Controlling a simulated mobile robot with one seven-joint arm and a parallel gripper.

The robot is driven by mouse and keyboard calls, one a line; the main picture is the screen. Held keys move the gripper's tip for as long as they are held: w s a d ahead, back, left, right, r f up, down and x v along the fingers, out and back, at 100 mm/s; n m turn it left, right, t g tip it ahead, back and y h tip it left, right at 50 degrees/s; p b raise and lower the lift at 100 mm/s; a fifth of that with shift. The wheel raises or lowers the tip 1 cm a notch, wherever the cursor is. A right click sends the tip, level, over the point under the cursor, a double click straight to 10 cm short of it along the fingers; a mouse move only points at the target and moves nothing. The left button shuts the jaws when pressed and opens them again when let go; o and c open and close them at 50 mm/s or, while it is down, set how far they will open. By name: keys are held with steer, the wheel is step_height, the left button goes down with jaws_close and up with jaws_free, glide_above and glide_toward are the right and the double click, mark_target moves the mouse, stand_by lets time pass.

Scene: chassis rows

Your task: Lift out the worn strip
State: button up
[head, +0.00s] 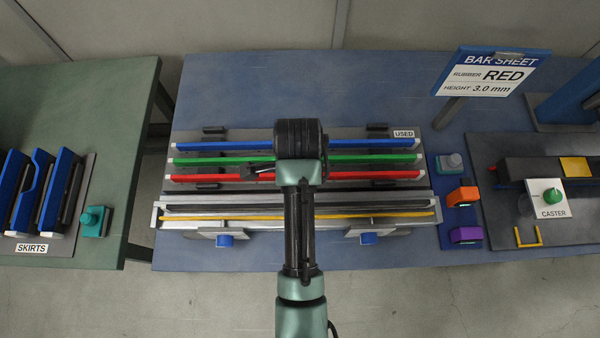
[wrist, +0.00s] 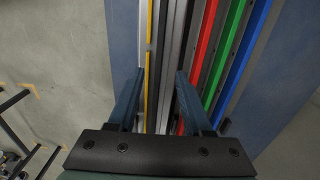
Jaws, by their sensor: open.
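A silvery metal bar (head: 158,216) lies along the front of the blue bench. It carries a long dark strip (head: 390,208) and, in front of that, a thin yellow strip (head: 385,215); I cannot tell which is worn. In the wrist view the yellow strip (wrist: 150,45) and the grey bar lines (wrist: 168,50) run between the fingers. My gripper (wrist: 160,82) is open and empty above the bar, its fingers spread across it. Whether the fingertips touch anything is unclear. In the head view my arm hides the bar's middle.
Behind the bar a rack labelled USED (head: 404,134) holds blue (head: 370,144), green (head: 365,158) and red (head: 375,175) strips. Two blue-knobbed clamps (head: 225,240) (head: 368,238) sit at its front. A sign (head: 495,72) reads rubber RED, height 3.0 mm.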

step_height(320, 180, down, 3)
steer(key=shift+w+a+f, duration=0.1)
steer(key=shift+f, duration=0.1)
steer(key=shift+s+f+p, duration=0.2)
steer(key=shift+f+p, duration=0.7)
steer(key=shift+f, duration=1.8)
jaws_close()
steer(key=shift+r, duration=0.1)
